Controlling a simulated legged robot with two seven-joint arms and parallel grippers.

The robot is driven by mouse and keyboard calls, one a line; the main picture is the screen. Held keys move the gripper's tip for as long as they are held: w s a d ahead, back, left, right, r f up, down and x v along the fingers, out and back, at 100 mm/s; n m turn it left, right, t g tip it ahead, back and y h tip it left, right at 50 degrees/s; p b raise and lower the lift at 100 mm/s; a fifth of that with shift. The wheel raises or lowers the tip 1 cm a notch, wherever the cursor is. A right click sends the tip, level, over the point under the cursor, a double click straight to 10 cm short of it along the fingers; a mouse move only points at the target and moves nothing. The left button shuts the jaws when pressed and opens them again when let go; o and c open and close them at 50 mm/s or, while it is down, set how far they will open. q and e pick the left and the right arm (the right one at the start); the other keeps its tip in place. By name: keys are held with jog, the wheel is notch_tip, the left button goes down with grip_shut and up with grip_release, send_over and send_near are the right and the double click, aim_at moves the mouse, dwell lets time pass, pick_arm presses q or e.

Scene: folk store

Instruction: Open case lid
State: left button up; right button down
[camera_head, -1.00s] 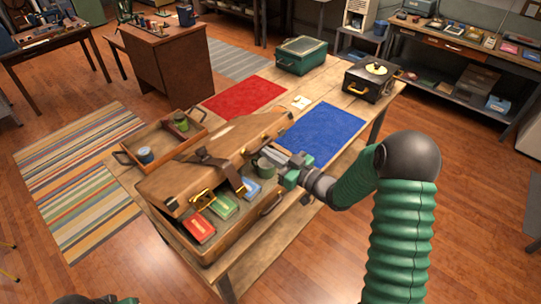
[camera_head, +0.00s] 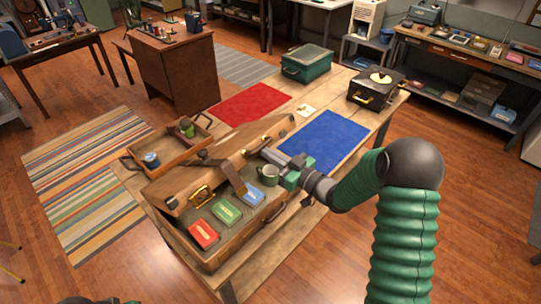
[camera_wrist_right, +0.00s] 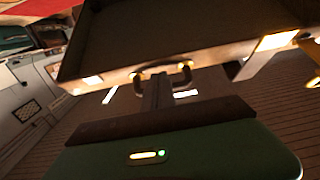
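The brown case (camera_head: 262,222) stands on the wooden table. Its lid (camera_head: 225,160) is raised and tilted up, with a strap and a gold latch (camera_head: 200,196) on it.
A wooden tray (camera_head: 181,157) with small containers sits behind the case. A red mat (camera_head: 250,102), a blue mat (camera_head: 325,141), a green case (camera_head: 307,65) and a black box (camera_head: 374,90) are farther along the table. The floor in front is clear.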

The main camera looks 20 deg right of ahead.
jog(key=shift+w+a+r+p, duration=0.15)
jog(key=shift+w+r+p, duration=0.2)
jog(key=shift+r, duration=0.2)
jog(key=shift+w+a+r+p, duration=0.1)
jog(key=shift+w+r+p, duration=0.25)
jog(key=shift+r, duration=0.2)
dwell(0.3)
jog(key=v, duration=1.1)
jog(key=shift+p, duration=0.35)
jog(key=shift+f, duration=0.1)
